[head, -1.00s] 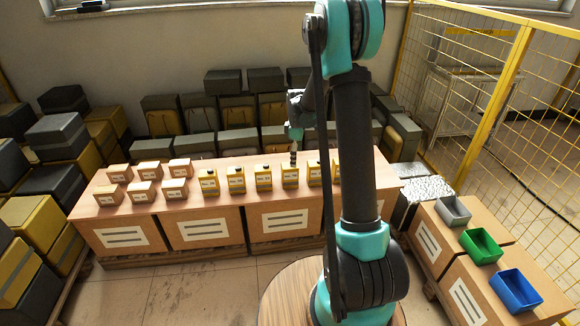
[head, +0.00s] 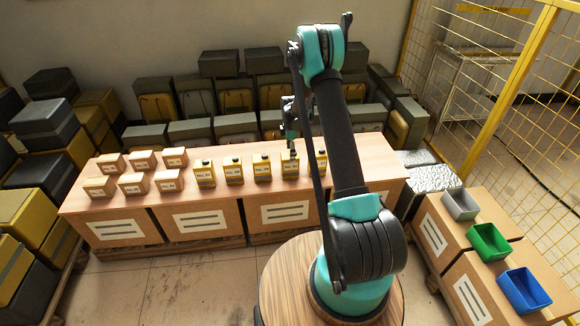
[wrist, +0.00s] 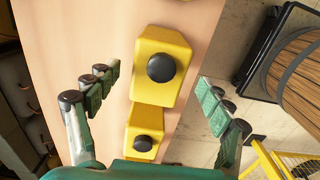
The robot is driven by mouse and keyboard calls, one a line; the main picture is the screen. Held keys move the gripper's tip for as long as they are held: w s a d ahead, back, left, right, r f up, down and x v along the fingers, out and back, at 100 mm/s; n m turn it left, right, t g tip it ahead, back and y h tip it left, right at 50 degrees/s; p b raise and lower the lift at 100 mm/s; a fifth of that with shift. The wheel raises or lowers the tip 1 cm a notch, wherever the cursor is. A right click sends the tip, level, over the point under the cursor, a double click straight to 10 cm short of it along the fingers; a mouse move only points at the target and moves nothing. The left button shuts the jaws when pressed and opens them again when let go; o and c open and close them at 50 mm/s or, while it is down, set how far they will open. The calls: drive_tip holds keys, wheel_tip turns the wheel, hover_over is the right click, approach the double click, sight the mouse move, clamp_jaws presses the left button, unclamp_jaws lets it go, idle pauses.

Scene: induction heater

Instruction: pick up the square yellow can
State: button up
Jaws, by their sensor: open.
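Several square yellow cans with black caps stand upright in a row on the long table (head: 200,203). In the head view they include a left can (head: 204,174), a middle can (head: 262,168) and one under my gripper (head: 290,168). My gripper (head: 291,146) hangs at that can's top, pointing down. In the wrist view my open gripper (wrist: 158,75) has its fingers on either side of a yellow can (wrist: 160,88), with gaps on both sides. A second can (wrist: 144,133) shows nearer the palm. I cannot tell whether any finger touches a can.
Several small tan boxes (head: 133,184) stand left of the cans. Grey, green (head: 488,243) and blue (head: 523,290) bins sit on the right table. Dark and yellow crates stand behind and left. A yellow mesh fence (head: 497,100) is at the right.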

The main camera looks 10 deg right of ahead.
sight(290, 166)
drive_tip(key=shift+a+f, duration=0.15)
drive_tip(key=shift+f, duration=4.25)
drive_tip(key=shift+c, duration=0.5)
drive_tip(key=c, duration=1.7)
